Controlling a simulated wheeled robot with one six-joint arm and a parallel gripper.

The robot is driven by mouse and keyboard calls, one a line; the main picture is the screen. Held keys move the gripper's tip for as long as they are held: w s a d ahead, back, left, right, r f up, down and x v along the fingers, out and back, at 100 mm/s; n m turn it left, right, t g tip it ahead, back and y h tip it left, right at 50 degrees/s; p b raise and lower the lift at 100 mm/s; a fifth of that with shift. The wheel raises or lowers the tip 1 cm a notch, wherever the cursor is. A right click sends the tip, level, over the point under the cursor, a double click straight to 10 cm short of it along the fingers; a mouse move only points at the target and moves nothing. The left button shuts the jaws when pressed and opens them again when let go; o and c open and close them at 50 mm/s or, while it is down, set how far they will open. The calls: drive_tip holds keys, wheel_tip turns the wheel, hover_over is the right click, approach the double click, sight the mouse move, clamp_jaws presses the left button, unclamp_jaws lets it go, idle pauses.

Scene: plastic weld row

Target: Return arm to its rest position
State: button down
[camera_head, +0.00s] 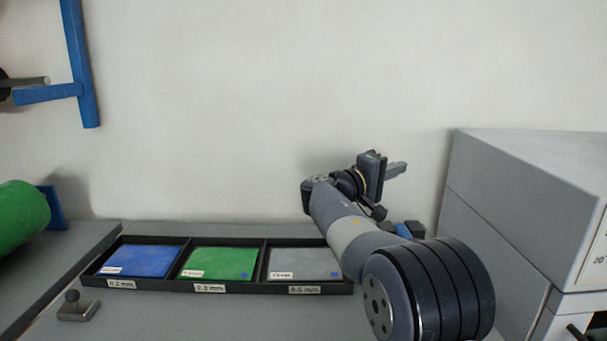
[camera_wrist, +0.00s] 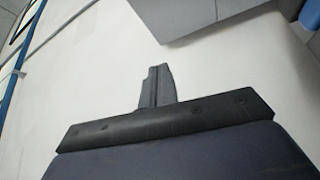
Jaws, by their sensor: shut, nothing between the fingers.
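My gripper (camera_head: 397,169) is at the end of my arm, raised in front of the white wall and pointing to the right in the head view. It is above and behind the right end of the black tray. The fingers are shut and empty. My arm bends up from the lower right and hides the tray's right end.
A black three-part tray (camera_head: 203,287) holds blue (camera_head: 140,259), green (camera_head: 219,263) and grey (camera_head: 304,262) sheets. A small knobbed block (camera_head: 77,307) stands front left. A grey cabinet (camera_head: 520,200) stands close on the right. A green roll (camera_head: 20,221) and blue frame (camera_head: 80,65) are left.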

drive_tip(key=shift+w+r+n+y+p, duration=0.15)
drive_tip(key=shift+w+n+p, duration=0.15)
drive_tip(key=shift+w+p, duration=0.5)
drive_tip(key=shift+w+r+n+y+p, duration=0.15)
drive_tip(key=shift+w+n+p, duration=0.2)
drive_tip(key=shift+p, duration=0.75)
drive_tip(key=shift+s, duration=0.1)
